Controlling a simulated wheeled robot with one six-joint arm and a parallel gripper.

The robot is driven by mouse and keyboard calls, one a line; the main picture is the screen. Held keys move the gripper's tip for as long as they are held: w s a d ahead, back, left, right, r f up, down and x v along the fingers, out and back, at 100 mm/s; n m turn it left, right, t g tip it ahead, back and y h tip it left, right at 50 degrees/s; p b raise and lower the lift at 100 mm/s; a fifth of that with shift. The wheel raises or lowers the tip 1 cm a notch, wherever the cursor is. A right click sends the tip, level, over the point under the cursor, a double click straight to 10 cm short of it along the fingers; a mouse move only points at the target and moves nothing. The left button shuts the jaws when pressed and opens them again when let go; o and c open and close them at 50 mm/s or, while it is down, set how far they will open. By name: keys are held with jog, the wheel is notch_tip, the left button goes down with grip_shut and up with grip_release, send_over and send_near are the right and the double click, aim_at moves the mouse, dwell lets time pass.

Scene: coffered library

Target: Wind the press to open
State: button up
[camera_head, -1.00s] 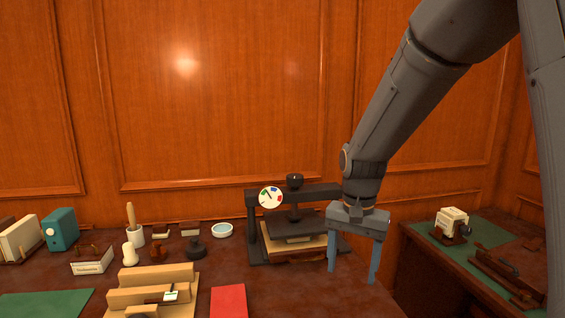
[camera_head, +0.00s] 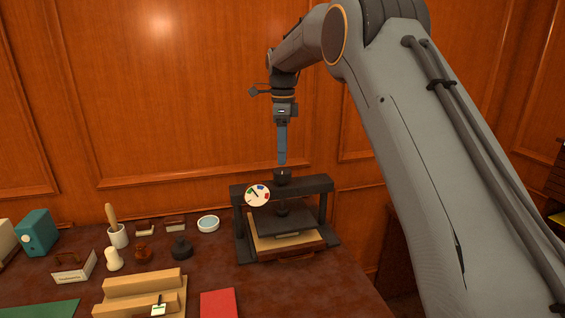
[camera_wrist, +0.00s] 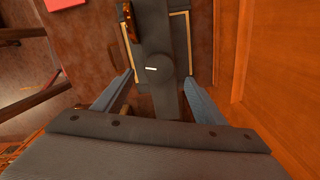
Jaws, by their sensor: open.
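The press (camera_head: 322,187) stands on the dark desk against the panelled wall. It has a black frame, a black plate (camera_head: 297,222) over a pale stack (camera_head: 285,241), and a round dial (camera_head: 257,195) with coloured marks on its front. Its dark knob (camera_head: 282,176) stands on top of the crossbar; in the wrist view the knob (camera_wrist: 152,76) shows a white line. My gripper (camera_head: 282,163) points down just above the knob. In the wrist view its blue fingers (camera_wrist: 158,78) are open, spread on either side of the crossbar. No contact with the knob is visible.
Left of the press are a white-rimmed dish (camera_head: 208,223), several stamps, and a pestle in a white cup (camera_head: 118,236). A red book (camera_head: 220,304) and wooden blocks (camera_head: 145,284) lie in front. The wall is close behind the press.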

aim_at(282, 170)
jog(key=shift+s+a+f+p, duration=0.1)
jog(key=shift+f+p, duration=0.4)
jog(key=shift+f, duration=1)
jog(key=shift+a+f+p, duration=0.1)
jog(key=shift+f+p, duration=0.4)
jog(key=shift+f, duration=0.95)
jog(key=c, duration=1)
